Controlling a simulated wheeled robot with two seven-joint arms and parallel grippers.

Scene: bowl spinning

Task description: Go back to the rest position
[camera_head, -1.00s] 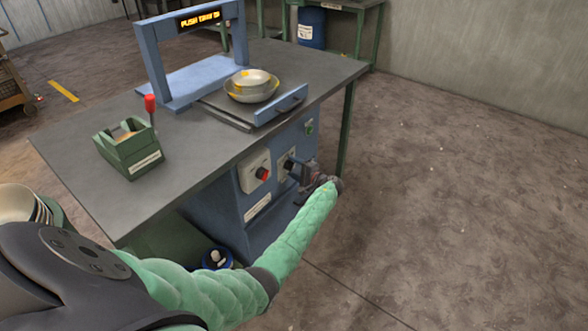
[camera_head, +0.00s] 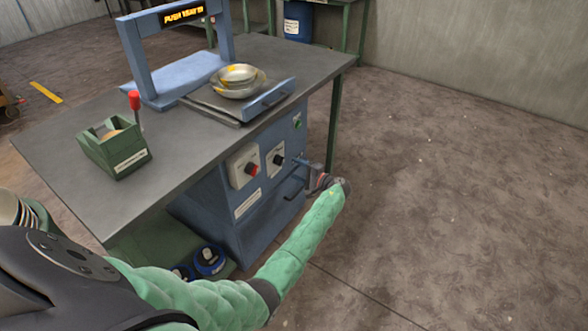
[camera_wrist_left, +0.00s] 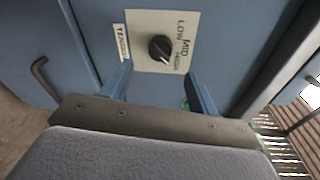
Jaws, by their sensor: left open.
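My left gripper (camera_head: 303,170) is in front of the blue machine cabinet (camera_head: 222,219) under the table. In the left wrist view its two blue fingers (camera_wrist_left: 158,92) are apart and empty. Between and beyond them is a black knob (camera_wrist_left: 160,48) on a plate marked LOW, MID, HIGH; the fingers do not touch it. The knob also shows in the head view (camera_head: 278,159), left of the gripper. My right gripper is not in view.
A green box (camera_head: 113,150) with a red-tipped lever stands on the grey table (camera_head: 68,142). Blue containers (camera_head: 208,260) are low beside the cabinet. The floor on the right (camera_head: 460,190) is clear.

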